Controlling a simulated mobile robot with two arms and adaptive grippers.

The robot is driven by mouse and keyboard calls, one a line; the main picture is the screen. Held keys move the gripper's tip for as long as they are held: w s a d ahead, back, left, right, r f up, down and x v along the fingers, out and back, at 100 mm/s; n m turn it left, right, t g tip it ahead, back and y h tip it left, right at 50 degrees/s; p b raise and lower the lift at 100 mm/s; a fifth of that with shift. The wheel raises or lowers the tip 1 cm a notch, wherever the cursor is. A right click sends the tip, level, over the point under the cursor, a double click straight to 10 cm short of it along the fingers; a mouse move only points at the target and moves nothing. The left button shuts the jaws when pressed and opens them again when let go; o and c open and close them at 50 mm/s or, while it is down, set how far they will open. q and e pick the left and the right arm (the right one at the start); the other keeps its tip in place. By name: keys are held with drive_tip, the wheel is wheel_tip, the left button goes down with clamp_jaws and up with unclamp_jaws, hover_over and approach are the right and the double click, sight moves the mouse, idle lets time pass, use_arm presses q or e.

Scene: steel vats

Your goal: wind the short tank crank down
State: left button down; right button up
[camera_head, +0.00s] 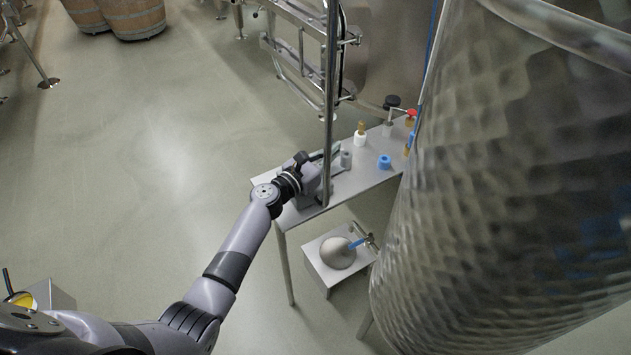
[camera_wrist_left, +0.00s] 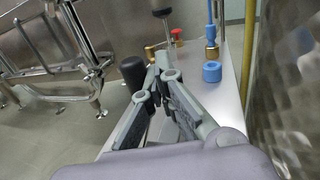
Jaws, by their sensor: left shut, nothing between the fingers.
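My left gripper (camera_head: 332,165) is over the near end of a steel bench, partly hidden behind a vertical steel pole. In the left wrist view its fingertips (camera_wrist_left: 165,70) are together with nothing between them. A dark upright cylinder (camera_wrist_left: 133,72), perhaps a handle, stands just left of the fingertips; I cannot tell whether they touch. A black knob (camera_head: 391,101) on a steel post stands farther along the bench, and it also shows in the left wrist view (camera_wrist_left: 162,11). I cannot tell for certain which part is the short tank crank. My right gripper is not in view.
The bench top (camera_head: 372,182) also carries a blue fitting (camera_head: 384,161), a brass-topped white fitting (camera_head: 361,136) and a red knob (camera_head: 411,112). A big dimpled steel vat (camera_head: 510,180) closes off the right. The steel pole (camera_head: 329,90) stands close. Open floor (camera_head: 170,160) lies left.

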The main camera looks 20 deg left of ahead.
use_arm(q)
drive_tip(key=shift+s+a, duration=0.1)
drive_tip(key=v, duration=1.1)
drive_tip(key=shift+s+a, duration=0.2)
drive_tip(key=shift+s, duration=0.15)
